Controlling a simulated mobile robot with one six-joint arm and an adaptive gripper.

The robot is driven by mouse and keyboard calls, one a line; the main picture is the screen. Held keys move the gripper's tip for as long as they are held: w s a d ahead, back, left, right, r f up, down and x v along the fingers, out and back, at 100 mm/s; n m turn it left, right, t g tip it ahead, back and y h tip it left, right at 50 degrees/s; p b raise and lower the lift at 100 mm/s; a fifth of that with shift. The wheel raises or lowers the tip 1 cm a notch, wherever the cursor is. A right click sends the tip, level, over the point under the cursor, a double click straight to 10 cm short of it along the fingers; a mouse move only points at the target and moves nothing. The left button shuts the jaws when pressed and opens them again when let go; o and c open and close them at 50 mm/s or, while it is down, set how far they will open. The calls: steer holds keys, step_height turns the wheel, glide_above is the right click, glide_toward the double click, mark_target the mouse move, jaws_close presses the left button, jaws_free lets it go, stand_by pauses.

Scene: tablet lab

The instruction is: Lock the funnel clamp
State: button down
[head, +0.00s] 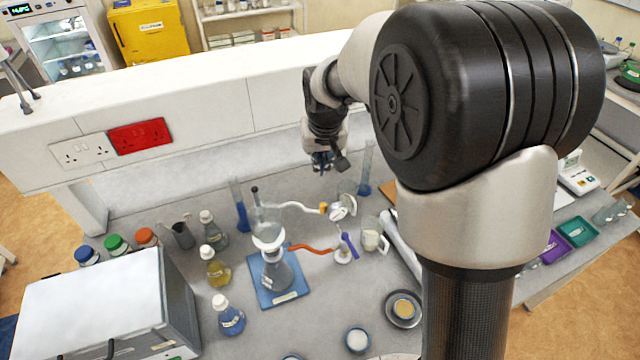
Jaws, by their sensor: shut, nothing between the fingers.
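A glass filter funnel (266,222) stands upright on a conical flask (277,274), which sits on a blue mat (262,297) on the bench. A pale collar (268,243) is at the joint between funnel and flask. It may be the funnel clamp, but it is too small to tell whether it is locked. My gripper (322,166) is shut and empty. It hangs above the bench, behind and to the right of the funnel, apart from it.
An orange hose (312,248) runs right from the flask towards a small stand with a blue-violet part (349,245). Blue cylinders (241,215) and a yellow bottle (217,268) stand nearby. A grey box-shaped device (110,305) fills the front left.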

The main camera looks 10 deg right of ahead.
steer(key=shift+f, duration=0.1)
step_height(320, 180, down, 9)
steer(key=shift+s+f, duration=0.15)
steer(key=shift+s, duration=0.15)
stand_by(0.4)
steer(key=shift+s+a, duration=0.1)
steer(key=shift+s, duration=0.05)
